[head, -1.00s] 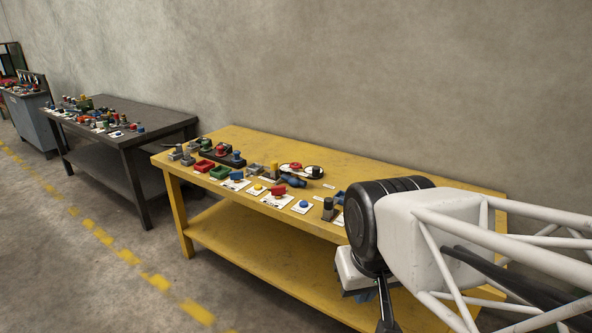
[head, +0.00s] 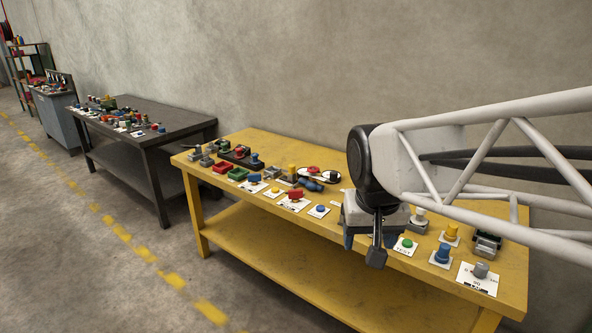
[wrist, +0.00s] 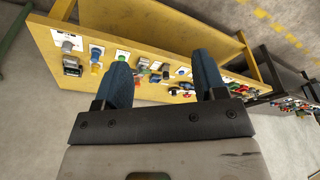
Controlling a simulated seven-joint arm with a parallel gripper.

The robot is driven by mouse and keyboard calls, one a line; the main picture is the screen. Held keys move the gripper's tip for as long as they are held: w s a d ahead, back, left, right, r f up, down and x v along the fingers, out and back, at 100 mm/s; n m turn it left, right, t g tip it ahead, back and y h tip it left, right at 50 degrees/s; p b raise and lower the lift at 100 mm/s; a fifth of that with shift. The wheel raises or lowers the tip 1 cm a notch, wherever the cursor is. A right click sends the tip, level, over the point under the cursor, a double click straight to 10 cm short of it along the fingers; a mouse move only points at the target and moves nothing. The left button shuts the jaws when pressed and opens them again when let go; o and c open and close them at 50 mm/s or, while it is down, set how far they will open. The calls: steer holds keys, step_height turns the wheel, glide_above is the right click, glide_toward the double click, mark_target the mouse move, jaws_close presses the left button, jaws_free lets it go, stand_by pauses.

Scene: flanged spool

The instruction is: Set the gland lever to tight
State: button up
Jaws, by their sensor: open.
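My gripper (head: 362,240) hangs in front of the yellow table's front edge in the head view, below the black wrist joint. In the wrist view its two blue fingers (wrist: 165,85) stand wide apart with nothing between them. I cannot pick out the gland lever for certain. A grey knob on a white marked plate (head: 480,271) sits at the table's right front corner, and the plate also shows in the wrist view (wrist: 67,46). Its lettering is too small to read, so its setting cannot be told.
The yellow table (head: 290,230) carries several knobs, buttons and trays along its top. A blue knob (head: 442,253) and a green button (head: 407,243) stand near its front right. A dark table (head: 160,143) stands farther left. The floor in front is clear.

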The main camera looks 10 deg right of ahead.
steer(key=w+d+r+m, duration=0.1)
steer(key=w+r+m, duration=0.1)
steer(key=w, duration=0.8)
steer(key=w+d+r+m, duration=0.1)
steer(key=w+r, duration=0.1)
steer(key=w, duration=0.8)
steer(key=m+g+h, duration=0.1)
steer(key=m+h, duration=0.3)
steer(key=m, duration=0.6)
glide_above(334, 172)
steer(key=s+a, duration=0.1)
steer(key=a, duration=0.2)
step_height(334, 172, down, 25)
steer(key=shift+d+f, duration=0.1)
steer(key=shift+x, duration=3.9)
steer(key=shift+s, duration=0.15)
